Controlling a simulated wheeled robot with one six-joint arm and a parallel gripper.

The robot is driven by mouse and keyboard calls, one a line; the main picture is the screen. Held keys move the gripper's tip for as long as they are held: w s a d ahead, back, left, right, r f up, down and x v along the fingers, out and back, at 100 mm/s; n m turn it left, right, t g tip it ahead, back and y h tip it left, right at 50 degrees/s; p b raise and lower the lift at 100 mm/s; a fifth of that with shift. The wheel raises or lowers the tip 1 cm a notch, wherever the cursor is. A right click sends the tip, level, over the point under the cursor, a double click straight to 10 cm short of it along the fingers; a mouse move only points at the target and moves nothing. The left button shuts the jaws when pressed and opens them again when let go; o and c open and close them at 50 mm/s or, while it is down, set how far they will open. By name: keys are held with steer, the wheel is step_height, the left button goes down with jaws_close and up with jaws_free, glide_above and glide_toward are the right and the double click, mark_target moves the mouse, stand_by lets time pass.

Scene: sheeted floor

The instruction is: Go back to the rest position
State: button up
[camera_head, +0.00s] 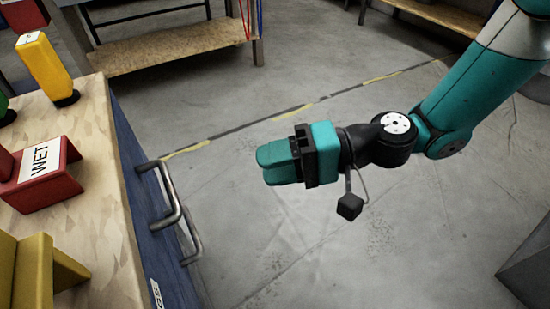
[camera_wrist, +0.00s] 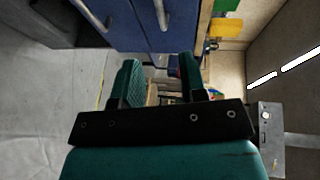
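My gripper (camera_head: 268,163) hangs in the air over the grey floor, to the right of the blue cabinet, and points left towards it. In the wrist view my gripper (camera_wrist: 158,75) shows two green fingers standing apart with a clear gap. The fingers are open and nothing is held between them; only background shows there. My arm reaches in from the upper right.
A blue cabinet (camera_head: 148,225) with a wooden top and metal handles (camera_head: 165,195) stands at the left. A wooden shelf (camera_head: 170,50) stands behind. Floor around my gripper is clear.

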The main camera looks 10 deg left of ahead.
stand_by(0.4)
steer(key=s+d+r+n+t+h, duration=0.1)
steer(key=s+d+r+t+h, duration=0.2)
steer(key=d, duration=0.4)
steer(key=s+d+r+n+h, duration=0.1)
steer(key=s+d+r+h, duration=0.2)
steer(key=d, duration=0.4)
steer(key=s+d+r+n+t+h, duration=0.1)
steer(key=d+r+t+h, duration=0.15)
steer(key=d+h, duration=0.35)
step_height(320, 180, up, 36)
steer(key=p, duration=3.6)
steer(key=shift+d+g+y, duration=0.4)
steer(key=shift+g, duration=0.05)
steer(key=shift+f, duration=0.1)
